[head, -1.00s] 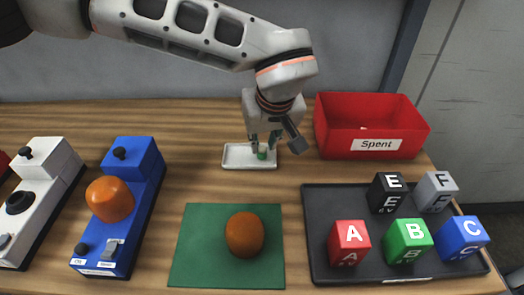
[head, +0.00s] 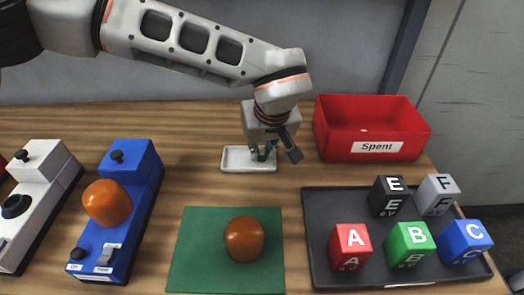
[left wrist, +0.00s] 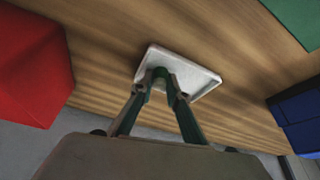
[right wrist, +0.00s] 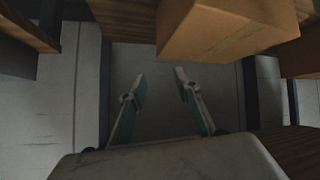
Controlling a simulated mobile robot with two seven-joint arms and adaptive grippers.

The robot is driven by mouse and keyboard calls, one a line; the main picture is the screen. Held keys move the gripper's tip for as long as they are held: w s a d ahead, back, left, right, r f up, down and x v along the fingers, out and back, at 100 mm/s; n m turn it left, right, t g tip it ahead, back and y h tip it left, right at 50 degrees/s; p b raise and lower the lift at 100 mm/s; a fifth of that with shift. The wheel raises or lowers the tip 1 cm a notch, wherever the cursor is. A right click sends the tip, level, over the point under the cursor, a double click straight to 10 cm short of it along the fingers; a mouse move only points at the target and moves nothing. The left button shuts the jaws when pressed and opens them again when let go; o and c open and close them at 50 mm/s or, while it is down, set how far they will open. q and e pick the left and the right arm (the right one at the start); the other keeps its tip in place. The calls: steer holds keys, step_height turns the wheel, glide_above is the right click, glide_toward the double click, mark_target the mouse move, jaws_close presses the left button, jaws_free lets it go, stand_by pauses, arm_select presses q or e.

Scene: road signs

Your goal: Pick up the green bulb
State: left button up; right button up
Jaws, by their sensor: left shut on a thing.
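The green bulb (left wrist: 162,74) is at the fingertips of my left gripper (left wrist: 163,88), over the small white tray (left wrist: 207,78). In the head view my left gripper (head: 263,154) points down at the right part of the white tray (head: 236,163). It is shut on the bulb, which is mostly hidden by the fingers; I cannot tell whether the bulb touches the tray. My right gripper (right wrist: 160,95) is open and empty in the right wrist view, away from the tabletop objects.
A red bin (head: 372,151) labelled "Spent" stands right of the tray. A black tray (head: 319,225) holds several lettered cubes. An orange-brown rounded object (head: 244,239) rests on a green mat (head: 191,258). Another sits on a blue device (head: 127,230); a white device (head: 42,205) is beside it.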

mark_target(262, 151)
arm_select(q)
step_height(262, 151, up, 20)
steer(key=p, duration=0.2)
steer(key=shift+p, duration=0.3)
steer(key=shift+f, duration=0.15)
stand_by(0.9)
